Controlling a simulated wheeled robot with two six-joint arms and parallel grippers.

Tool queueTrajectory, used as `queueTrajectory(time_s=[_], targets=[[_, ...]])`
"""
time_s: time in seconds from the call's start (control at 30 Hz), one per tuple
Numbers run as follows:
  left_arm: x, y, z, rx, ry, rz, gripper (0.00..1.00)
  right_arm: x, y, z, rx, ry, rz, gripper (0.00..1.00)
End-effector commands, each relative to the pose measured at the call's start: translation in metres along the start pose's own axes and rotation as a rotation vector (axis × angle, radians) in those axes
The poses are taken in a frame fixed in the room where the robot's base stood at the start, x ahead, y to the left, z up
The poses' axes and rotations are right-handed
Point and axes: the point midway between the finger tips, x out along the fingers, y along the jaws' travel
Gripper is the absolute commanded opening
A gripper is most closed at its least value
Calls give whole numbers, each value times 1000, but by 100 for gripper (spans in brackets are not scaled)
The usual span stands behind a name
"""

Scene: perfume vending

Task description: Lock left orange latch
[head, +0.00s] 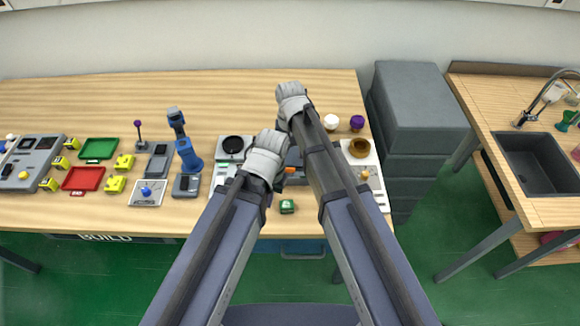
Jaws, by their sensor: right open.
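A small orange piece (290,170), which looks like an orange latch, shows on a dark grey device (294,157) between my two arms. Most of that device is hidden by my arms and hands, so I cannot tell the latch's position. My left gripper (268,142) is just left of the orange piece, seen from above. Its fingers are hidden, and I cannot tell whether it touches anything. My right gripper (290,90) is open, farther back and beyond the device, near the table's rear edge. Nothing shows in it.
White (330,122) and purple (357,123) round objects stand behind. The table's back left is clear.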

Motion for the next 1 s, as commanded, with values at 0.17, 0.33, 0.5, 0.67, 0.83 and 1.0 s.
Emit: queueTrajectory(time_s=[0.17,0.33,0.5,0.67,0.83,1.0], targets=[[19,2,-1,0,0,0,0,19,0,0,-1,0,0,72],[41,4,-2,-1,0,0,0,41,0,0,-1,0,0,72],[62,6,-4,-2,0,0,0,63,0,0,-1,0,0,72],[73,7,-4,-1,0,0,0,74,0,0,-1,0,0,72],[74,7,-4,-1,0,0,0,74,0,0,-1,0,0,72],[73,7,-4,-1,0,0,0,73,0,0,-1,0,0,70]])
